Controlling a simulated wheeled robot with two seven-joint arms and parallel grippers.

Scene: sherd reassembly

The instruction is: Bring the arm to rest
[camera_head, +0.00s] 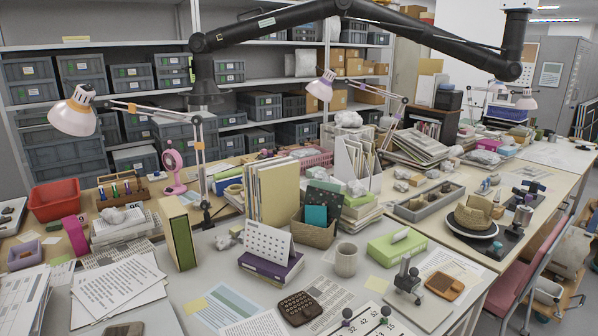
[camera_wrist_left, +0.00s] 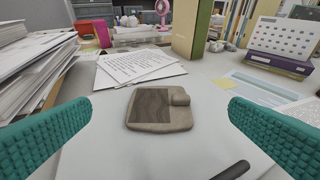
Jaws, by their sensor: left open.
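My left gripper (camera_wrist_left: 160,118) shows only in the left wrist view. Its two teal ridged fingers are wide apart with nothing between the tips. Beyond them, a grey-brown flat piece (camera_wrist_left: 150,108) with a darker panel and a raised knob lies on the pale table, apart from both fingers. What looks like the same piece shows partly at the bottom edge of the head view (camera_head: 124,330). No arm of mine shows in the head view, and my right gripper is in neither view.
Paper stacks (camera_wrist_left: 35,55) stand left of the gripper, and loose printed sheets (camera_wrist_left: 138,66) lie beyond. A green book (camera_wrist_left: 190,30) and a purple box with a calendar (camera_wrist_left: 279,64) stand farther back. A dark rod (camera_wrist_left: 232,171) is near the bottom. Bare table surrounds the piece.

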